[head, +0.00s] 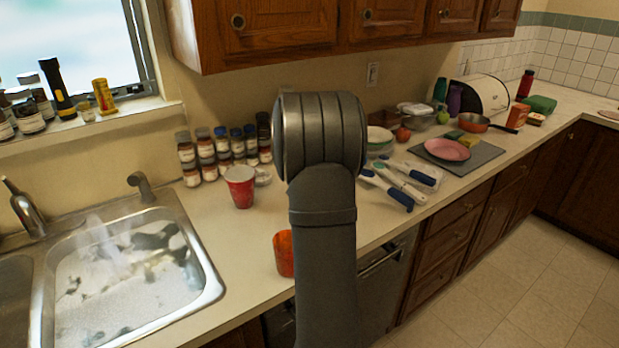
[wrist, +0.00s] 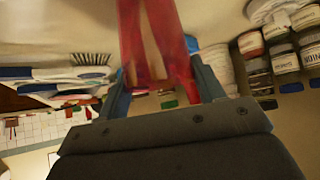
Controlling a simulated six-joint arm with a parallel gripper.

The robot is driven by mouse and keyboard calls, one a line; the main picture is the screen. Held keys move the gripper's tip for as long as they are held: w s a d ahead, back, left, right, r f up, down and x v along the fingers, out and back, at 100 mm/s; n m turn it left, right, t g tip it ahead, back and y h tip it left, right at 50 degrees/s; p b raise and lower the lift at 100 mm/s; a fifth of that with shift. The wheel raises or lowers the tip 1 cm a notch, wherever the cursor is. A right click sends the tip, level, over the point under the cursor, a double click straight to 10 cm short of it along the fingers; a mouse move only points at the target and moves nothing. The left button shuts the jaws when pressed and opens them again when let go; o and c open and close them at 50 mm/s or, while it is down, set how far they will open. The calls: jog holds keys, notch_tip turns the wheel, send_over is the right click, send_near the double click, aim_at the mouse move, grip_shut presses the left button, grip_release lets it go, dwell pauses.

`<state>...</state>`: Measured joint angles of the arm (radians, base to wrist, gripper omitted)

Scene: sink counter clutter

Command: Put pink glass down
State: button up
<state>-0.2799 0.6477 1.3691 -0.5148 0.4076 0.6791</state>
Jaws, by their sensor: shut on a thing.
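The pink glass (wrist: 158,42) is a reddish, see-through glass in the wrist view. It stands between the two fingers of my gripper (wrist: 161,78), which is shut on it. In the head view my arm hides the gripper, and I cannot make out the glass there with certainty. I cannot tell whether the glass touches the counter.
A red cup (head: 240,187) stands on the counter (head: 215,235) right of the sink (head: 205,290). An orange-red cup (head: 284,253) shows partly behind my arm. Several jars (head: 222,150) line the wall. Blue-handled utensils (head: 388,190) and a pink plate (head: 447,149) lie to the right.

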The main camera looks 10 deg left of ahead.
jog(key=s+d+r, duration=0.4)
jog(key=d+r, duration=0.6)
jog(key=d, duration=0.1)
jog(key=s+a+f, duration=0.2)
jog(key=s+a, duration=0.1)
jog(key=a, duration=0.5)
jog(key=s+a+f, duration=0.3)
jog(key=s+a, duration=0.1)
jog(key=a, duration=0.4)
jog(key=s+a+f, duration=0.2)
jog(key=s+a, duration=0.1)
jog(key=a, duration=0.5)
jog(key=s+a+f+m+h, duration=0.1)
jog(key=s+a+f+m, duration=0.15)
jog(key=s+a, duration=1.45)
jog(key=s+a+f+m+h, duration=0.1)
jog(key=s+f, duration=0.2)
jog(key=f, duration=0.5)
jog(key=s+a+f+m+h, duration=0.1)
jog(key=s+f, duration=0.3)
jog(key=f, duration=0.5)
jog(key=shift+f+g, duration=0.15)
jog(key=shift+g, duration=0.15)
jog(key=shift+a, duration=0.1)
